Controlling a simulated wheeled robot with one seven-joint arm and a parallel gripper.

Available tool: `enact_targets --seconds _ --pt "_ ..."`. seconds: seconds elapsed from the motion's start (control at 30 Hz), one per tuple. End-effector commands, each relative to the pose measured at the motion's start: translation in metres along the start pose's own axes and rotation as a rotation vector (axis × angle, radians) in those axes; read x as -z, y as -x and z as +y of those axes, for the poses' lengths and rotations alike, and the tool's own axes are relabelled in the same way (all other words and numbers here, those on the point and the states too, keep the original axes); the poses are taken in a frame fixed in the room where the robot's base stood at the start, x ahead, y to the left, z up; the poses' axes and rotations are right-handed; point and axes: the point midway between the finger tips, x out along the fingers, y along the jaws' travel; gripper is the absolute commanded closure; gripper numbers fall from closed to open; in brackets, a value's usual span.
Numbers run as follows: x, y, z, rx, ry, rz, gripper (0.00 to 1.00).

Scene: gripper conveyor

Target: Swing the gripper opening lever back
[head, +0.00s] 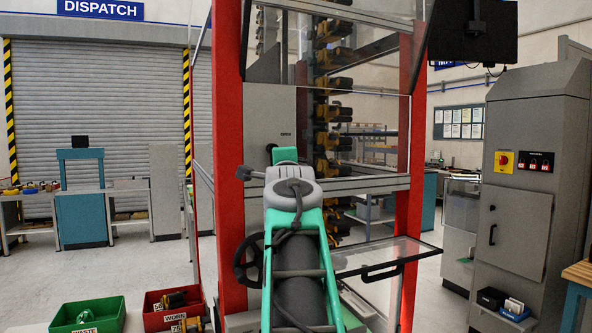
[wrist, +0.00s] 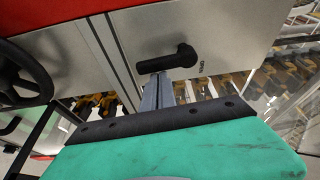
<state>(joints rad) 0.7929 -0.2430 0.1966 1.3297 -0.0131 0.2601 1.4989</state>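The opening lever (wrist: 167,60) is a black handle on a round hub. It lies nearly level across a bare grey panel in the wrist view, beside small lettering. In the head view a black end of it (head: 270,148) shows just left of my green hand. My gripper (wrist: 159,78) points at the panel, its two grey fingers close together with no clear gap. The fingertips are just below the lever in the wrist view. I cannot tell whether they touch it, and nothing shows between them. In the head view my arm hides the fingers.
A black handwheel (head: 249,260) is left of my arm. Red posts (head: 229,170) frame the machine, and several yellow-and-black grippers (head: 331,110) hang on its conveyor behind clear panels. A clear shelf (head: 385,255) juts out at right. Green (head: 95,312) and red (head: 172,311) bins stand lower left.

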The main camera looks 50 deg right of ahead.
Motion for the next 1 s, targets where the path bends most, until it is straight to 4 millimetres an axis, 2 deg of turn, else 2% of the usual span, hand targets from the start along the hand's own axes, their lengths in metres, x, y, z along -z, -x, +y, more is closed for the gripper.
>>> enact_targets --seconds 0.77,1.0 --pt "-0.004 0.001 0.002 0.000 0.005 -0.001 1.00" --pt "0.009 -0.008 0.003 -0.002 0.004 -0.005 1.00"
